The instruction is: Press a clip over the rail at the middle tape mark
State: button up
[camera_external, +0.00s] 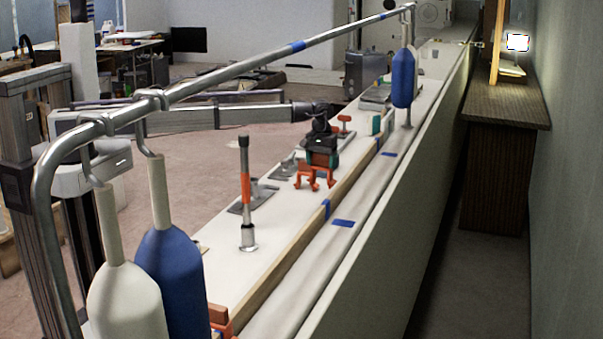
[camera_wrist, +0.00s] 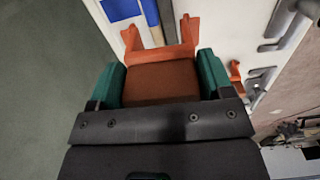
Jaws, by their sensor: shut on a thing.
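My gripper (camera_external: 321,158) is shut on an orange clip (camera_external: 313,181), above the long white ledge. In the wrist view, my gripper's teal pads (camera_wrist: 160,85) hold the clip (camera_wrist: 160,80) by its sides, with its two legs pointing away from me. The wooden rail (camera_external: 285,258) runs along the ledge; its end portion (camera_wrist: 152,22) shows between the clip's legs in the wrist view. The middle blue tape mark (camera_external: 326,209) is on the rail, lower right of the clip. The clip looks apart from the rail; the exact gap is unclear.
Another orange clip (camera_external: 218,316) is at the rail's near end. One more (camera_external: 344,121) stands on the ledge behind my gripper. An upright post (camera_external: 246,195) and hanging blue and white fenders (camera_external: 172,270) are nearby. A metal handrail (camera_external: 240,68) crosses above.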

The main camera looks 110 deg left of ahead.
jog(key=shift+w+d, duration=0.1)
jog(key=shift+w, duration=0.2)
jog(key=shift+s+d+n, duration=0.15)
jog(key=shift+d+n, duration=0.1)
jog(key=shift+n, duration=0.15)
jog(key=shift+f, duration=0.1)
notch_tip(320, 180, down, 9)
jog(key=b, duration=0.9)
jog(key=shift+f+b, duration=0.15)
jog(key=shift+b, duration=0.2)
jog(key=shift+f+b, duration=1.15)
jog(key=shift+b, duration=0.1)
jog(key=o, duration=1)
jog(key=shift+o, duration=0.2)
notch_tip(320, 180, up, 11)
jog(key=p, duration=1.1)
jog(key=shift+f, duration=0.1)
